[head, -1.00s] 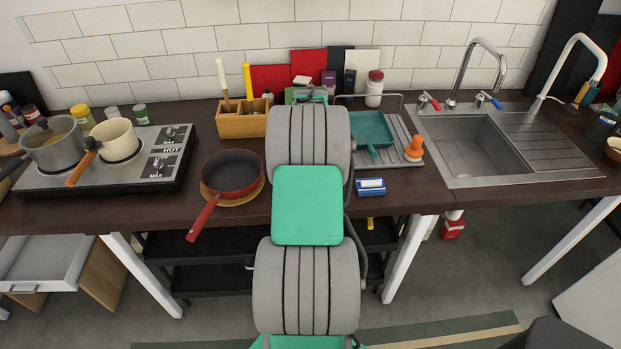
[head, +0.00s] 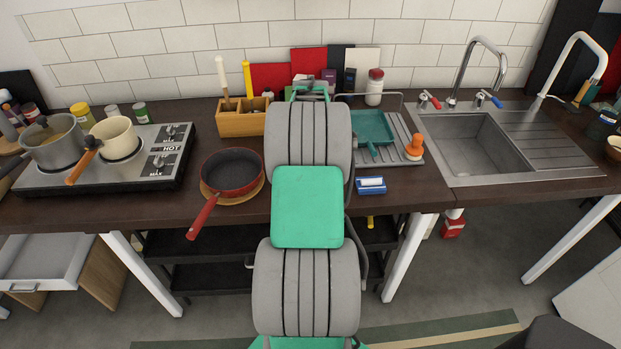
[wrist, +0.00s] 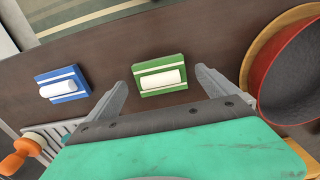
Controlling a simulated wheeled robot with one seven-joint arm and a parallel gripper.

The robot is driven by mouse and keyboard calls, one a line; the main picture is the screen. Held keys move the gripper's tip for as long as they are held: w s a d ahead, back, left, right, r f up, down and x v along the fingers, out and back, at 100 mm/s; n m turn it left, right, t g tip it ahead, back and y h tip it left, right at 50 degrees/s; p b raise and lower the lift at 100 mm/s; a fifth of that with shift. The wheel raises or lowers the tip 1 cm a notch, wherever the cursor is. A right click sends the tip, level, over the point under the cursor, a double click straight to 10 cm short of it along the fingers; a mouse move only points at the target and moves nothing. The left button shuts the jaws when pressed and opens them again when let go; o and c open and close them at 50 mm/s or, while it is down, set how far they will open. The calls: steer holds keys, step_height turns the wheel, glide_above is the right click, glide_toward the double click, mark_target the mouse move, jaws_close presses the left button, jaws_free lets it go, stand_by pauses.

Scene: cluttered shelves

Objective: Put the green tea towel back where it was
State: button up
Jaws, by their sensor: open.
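The green tea towel (wrist: 142,72) appears in the wrist view as a small green block with white stripes and a white roll on top. It lies on the dark worktop. My gripper (wrist: 160,77) is open and empty, with one finger to each side of the towel in the picture. I cannot tell how high the fingertips are above it. In the head view my arm hides the towel and the gripper's fingers. A similar blue item (wrist: 62,86) with a white roll lies to the left in the wrist view; it also shows in the head view (head: 371,185).
A red frying pan (head: 231,172) stands on a wooden board, close to the right finger in the wrist view (wrist: 292,70). A drying rack with a teal dustpan (head: 373,130) and an orange brush (head: 414,148) stands near the sink (head: 470,145). A wooden utensil box (head: 241,119) stands behind.

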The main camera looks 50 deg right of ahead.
step_height(320, 180, up, 10)
steer(key=w+a+r+n+t, duration=0.1)
steer(key=w+a+r+n, duration=0.15)
steer(key=a, duration=0.65)
steer(key=w+a+r+n, duration=0.15)
steer(key=w+a, duration=0.25)
steer(key=a, duration=0.5)
steer(key=s+a+f+n+t, duration=0.1)
steer(key=s+a+f+n, duration=0.1)
steer(key=a, duration=0.9)
steer(key=s+a+f+n+t, duration=0.1)
steer(key=s+a+n, duration=0.3)
steer(key=a, duration=0.8)
steer(key=shift+s+a+f+b, duration=0.2)
steer(key=shift+s+f+b, duration=0.15)
steer(key=shift+s+f, duration=0.45)
steer(key=shift+s+r, duration=0.1)
